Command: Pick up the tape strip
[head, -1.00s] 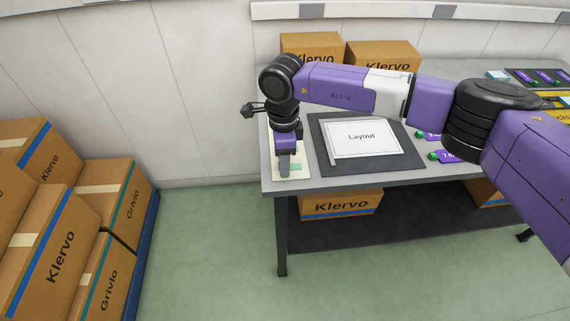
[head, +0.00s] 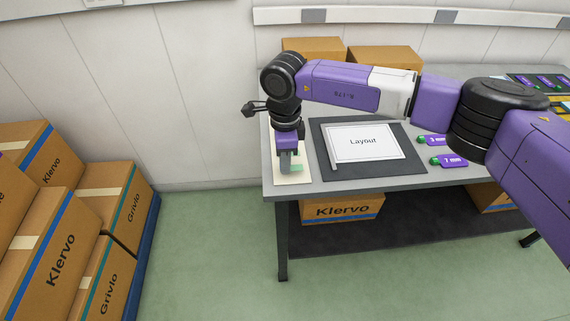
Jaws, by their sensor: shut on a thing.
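The tape strip (head: 297,168) is a small pale green piece, seen at my gripper's fingertips over the cream sheet. The cream sheet (head: 291,180) lies at the left end of the grey table (head: 385,185). My gripper (head: 290,166) points down over this sheet and is shut on the tape strip. The fingers hide part of the strip, and I cannot tell how far it is above the sheet.
A dark mat with a white "Layout" sheet (head: 363,142) lies right of my gripper. Purple tags (head: 453,160) with green ends lie farther right. Klervo boxes (head: 385,57) stand at the table's back. Stacked boxes (head: 58,240) fill the left floor.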

